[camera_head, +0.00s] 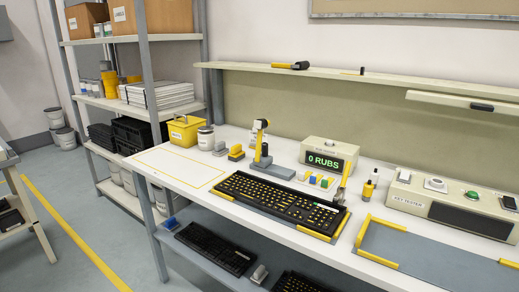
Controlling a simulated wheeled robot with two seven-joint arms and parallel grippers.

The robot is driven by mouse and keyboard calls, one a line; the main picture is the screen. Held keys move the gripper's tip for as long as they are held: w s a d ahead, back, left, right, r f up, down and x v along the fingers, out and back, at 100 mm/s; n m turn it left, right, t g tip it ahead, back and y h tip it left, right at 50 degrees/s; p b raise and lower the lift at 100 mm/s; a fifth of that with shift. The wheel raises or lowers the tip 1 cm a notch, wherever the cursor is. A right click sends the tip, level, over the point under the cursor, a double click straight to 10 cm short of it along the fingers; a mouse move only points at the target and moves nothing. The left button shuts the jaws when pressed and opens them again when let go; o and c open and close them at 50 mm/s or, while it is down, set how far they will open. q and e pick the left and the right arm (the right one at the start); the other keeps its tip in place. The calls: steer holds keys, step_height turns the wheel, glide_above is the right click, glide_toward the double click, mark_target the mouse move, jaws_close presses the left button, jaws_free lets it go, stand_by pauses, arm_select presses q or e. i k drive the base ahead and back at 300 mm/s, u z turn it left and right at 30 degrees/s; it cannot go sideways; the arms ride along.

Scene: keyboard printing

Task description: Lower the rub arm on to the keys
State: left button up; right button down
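A black keyboard (278,203) with yellow marks on its keys lies on the white bench top, with yellow pieces at its edges. Behind its left part is a grey stand (270,169) with an upright yellow post (259,143) and a dark head, apart from the keys. A yellow upright lever (343,182) rises at the keyboard's right end. I cannot tell which of these two is the rub arm. A beige counter box (329,145) behind the keyboard reads "0 RUBS". Neither gripper is in view.
A grey tray (440,262) with yellow corners lies at the right, before a beige key tester (452,207). A yellow caddy (185,130) and white tub (206,138) stand at the back left. The yellow-outlined bench area (178,170) is clear. More keyboards (215,249) lie below.

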mark_target(260, 124)
steer(key=z, duration=0.1)
steer(key=i, duration=0.95)
steer(key=u, duration=0.35)
